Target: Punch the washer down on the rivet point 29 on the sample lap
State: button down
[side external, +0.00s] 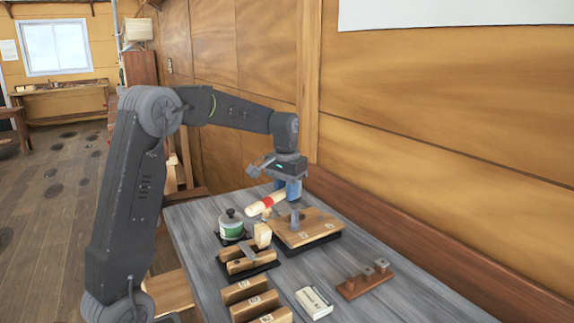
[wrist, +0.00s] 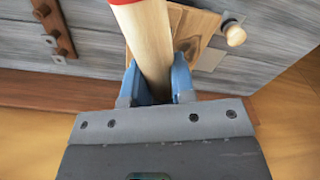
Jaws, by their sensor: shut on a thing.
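My gripper (side external: 291,189) has blue fingers and is shut on a pale wooden handle with a red band (side external: 266,203). In the wrist view the handle (wrist: 149,45) runs between both blue fingers (wrist: 157,78), its red part at the top edge. The handle lies tilted above the sample lap, a wooden board (side external: 322,228) on a dark base. A grey upright metal piece (side external: 295,219) shows at the board, below the gripper. Part of the board (wrist: 197,28) shows behind the handle in the wrist view. I cannot make out the washer, rivet point 29 or the number marks.
A green-and-white tin with a dark knob (side external: 231,226) stands left of the board. Wooden blocks (side external: 247,260), a white box (side external: 314,302) and a brown rack with metal pieces (side external: 362,279) stand nearer. The wall runs along the right; the grey bench is clear at front right.

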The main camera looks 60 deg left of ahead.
notch_tip(320, 180, up, 11)
jog(key=shift+r, duration=0.2)
notch_tip(320, 180, up, 4)
jog(key=shift+f, duration=0.1)
dwell(0.5)
